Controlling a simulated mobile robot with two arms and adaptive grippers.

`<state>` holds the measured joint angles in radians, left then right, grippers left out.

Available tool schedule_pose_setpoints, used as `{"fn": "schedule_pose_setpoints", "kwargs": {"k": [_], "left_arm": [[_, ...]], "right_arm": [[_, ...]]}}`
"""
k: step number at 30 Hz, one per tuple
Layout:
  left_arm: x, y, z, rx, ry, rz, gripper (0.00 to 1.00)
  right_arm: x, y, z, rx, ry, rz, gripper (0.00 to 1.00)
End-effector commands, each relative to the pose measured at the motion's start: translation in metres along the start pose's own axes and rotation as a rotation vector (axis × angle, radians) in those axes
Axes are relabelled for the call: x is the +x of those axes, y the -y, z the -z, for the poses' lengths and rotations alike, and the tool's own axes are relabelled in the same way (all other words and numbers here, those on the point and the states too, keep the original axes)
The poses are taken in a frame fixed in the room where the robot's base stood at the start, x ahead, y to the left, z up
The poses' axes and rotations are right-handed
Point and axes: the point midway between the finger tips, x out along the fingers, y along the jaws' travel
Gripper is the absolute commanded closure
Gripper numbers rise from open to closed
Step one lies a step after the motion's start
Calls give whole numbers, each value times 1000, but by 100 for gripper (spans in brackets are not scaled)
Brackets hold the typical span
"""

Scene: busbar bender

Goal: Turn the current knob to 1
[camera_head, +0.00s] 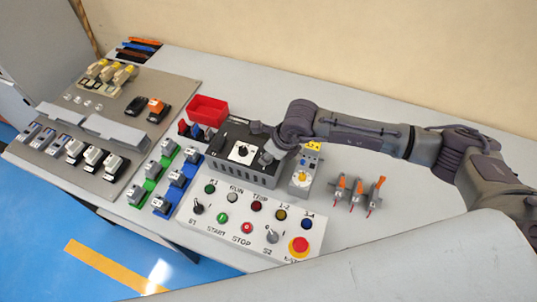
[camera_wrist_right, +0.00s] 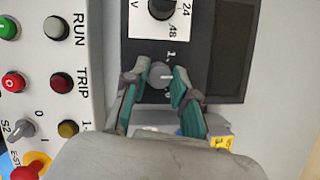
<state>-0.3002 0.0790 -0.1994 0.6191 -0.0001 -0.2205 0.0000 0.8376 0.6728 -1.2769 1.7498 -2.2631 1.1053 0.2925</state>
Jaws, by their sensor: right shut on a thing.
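The black power box (camera_head: 230,172) stands in the middle of the table. My right gripper (camera_head: 267,157) reaches it from the right, over the right part of its top face. In the right wrist view, my right gripper (camera_wrist_right: 160,80) has its two green-padded fingers on either side of the small grey current knob (camera_wrist_right: 160,73), shut on it. A white mark on the knob points to the right of that view. The printed numbers around it are mostly hidden by the fingers. My left gripper is not in view.
Another knob, on a white V scale (camera_wrist_right: 162,10), sits beside the gripped one. A white button panel (camera_head: 225,235) lies in front. A red bin (camera_head: 207,108) is behind.

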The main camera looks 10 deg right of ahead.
Motion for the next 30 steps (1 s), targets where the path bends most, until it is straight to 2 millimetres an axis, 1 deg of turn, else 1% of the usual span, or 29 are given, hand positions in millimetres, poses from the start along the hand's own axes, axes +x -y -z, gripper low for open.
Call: {"fn": "schedule_pose_setpoints", "kwargs": {"k": [1,8,21,30], "left_arm": [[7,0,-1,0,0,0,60],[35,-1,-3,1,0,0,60],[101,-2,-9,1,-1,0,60],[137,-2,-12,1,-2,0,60]], "right_arm": [[3,1,1,-17,1,-5,100],[6,3,2,-156,3,-61,100],[7,4,0,-536,5,-219,100],[5,5,-1,-763,3,-312,100]]}}
